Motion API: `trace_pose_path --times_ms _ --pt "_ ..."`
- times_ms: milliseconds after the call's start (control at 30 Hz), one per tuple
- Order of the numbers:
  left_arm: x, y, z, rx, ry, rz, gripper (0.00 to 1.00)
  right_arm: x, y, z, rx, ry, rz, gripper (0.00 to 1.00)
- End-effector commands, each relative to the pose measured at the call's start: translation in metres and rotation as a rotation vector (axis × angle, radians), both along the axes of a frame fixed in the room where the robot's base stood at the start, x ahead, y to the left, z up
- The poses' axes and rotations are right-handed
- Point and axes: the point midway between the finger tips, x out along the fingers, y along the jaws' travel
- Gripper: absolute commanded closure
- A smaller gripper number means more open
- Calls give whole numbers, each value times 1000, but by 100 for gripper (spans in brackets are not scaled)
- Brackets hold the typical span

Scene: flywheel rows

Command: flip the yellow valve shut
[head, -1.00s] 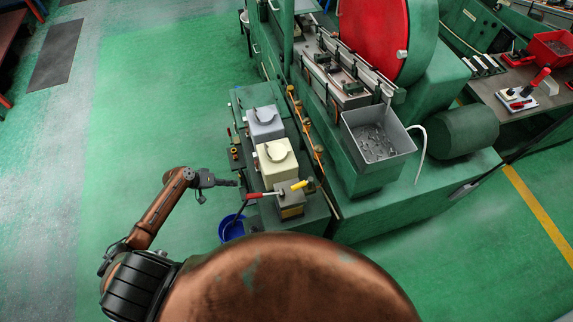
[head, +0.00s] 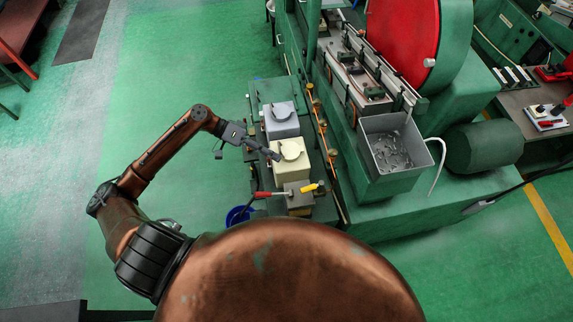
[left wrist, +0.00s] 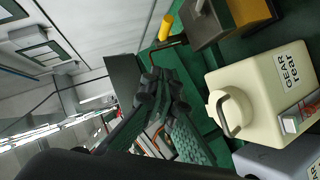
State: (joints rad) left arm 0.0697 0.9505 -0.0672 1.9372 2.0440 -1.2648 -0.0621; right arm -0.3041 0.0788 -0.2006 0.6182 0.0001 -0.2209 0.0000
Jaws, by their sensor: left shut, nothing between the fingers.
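The yellow valve handle (head: 308,188) sticks out at the right side of a small grey-topped box, near the front end of the green bench. It also shows in the left wrist view (left wrist: 166,27), beside the grey box's edge. My left gripper (head: 277,157) is shut and empty. In the head view it reaches in from the left, with its tips by the left edge of the cream box. In the left wrist view its closed fingers (left wrist: 163,92) are below the yellow handle and apart from it. My right gripper is in neither view.
A red handle (head: 267,195) points left from the grey-topped box. A blue bucket (head: 238,215) sits on the floor. Green floor left of the bench is clear.

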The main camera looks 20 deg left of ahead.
Motion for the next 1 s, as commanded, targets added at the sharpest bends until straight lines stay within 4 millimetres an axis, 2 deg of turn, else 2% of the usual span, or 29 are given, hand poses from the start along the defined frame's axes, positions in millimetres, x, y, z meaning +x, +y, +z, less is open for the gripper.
trace_pose_path --times_ms 467,700,1000 --pt "6 -87 -34 -5 0 -5 100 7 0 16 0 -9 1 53" --pt "-13 -102 -52 -2 1 -2 100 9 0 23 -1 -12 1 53" --pt "-17 -106 -57 0 0 -2 100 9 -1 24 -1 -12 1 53"
